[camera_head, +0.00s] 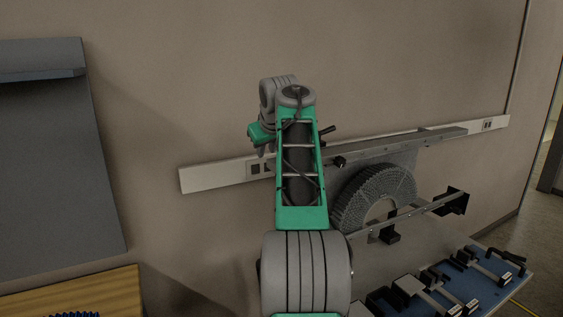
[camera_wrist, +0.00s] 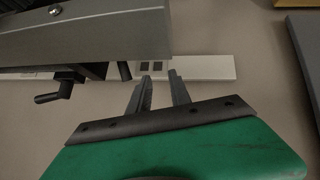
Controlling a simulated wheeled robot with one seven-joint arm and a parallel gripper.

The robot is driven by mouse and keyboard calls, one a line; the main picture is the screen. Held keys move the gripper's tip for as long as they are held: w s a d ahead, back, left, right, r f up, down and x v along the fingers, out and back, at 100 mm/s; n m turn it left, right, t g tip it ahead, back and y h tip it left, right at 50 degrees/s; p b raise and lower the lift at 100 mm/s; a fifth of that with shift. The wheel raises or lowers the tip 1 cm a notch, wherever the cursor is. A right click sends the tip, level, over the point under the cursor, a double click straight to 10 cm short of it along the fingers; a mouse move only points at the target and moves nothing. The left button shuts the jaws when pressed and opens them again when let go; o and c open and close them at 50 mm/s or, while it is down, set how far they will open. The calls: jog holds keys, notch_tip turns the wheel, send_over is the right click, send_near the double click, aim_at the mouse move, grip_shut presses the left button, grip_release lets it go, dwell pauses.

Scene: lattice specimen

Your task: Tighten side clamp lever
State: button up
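A black crank-shaped clamp lever (camera_wrist: 58,90) hangs under the end of a grey metal beam (camera_wrist: 90,38) in the wrist view, left of my fingers. A second dark peg (camera_wrist: 124,71) hangs from the same beam, nearer the fingers. My gripper (camera_wrist: 159,76) has its two fingers apart, with nothing between them; it is clear of both levers. In the head view, a black lever (camera_head: 327,130) and a black knob (camera_head: 339,162) show near the left end of the beam, right of my arm. My gripper's fingertips are not clear there. Which lever is the side clamp is unclear.
A grey arched lattice specimen (camera_head: 372,190) stands under the beam on a grey plate. Clamps and blocks sit on a blue board (camera_head: 505,283) at the lower right. A white socket strip (camera_head: 215,176) runs along the wall. A wooden surface (camera_head: 90,293) lies lower left.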

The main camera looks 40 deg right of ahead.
jog(key=w+d+f+h, duration=0.1)
jog(key=d+f, duration=0.3)
jog(key=d, duration=0.4)
jog(key=shift+w+d+f, duration=0.3)
jog(key=shift+w+d, duration=0.05)
jog(key=shift+w, duration=0.55)
jog(key=shift+c, duration=0.3)
grip_shut()
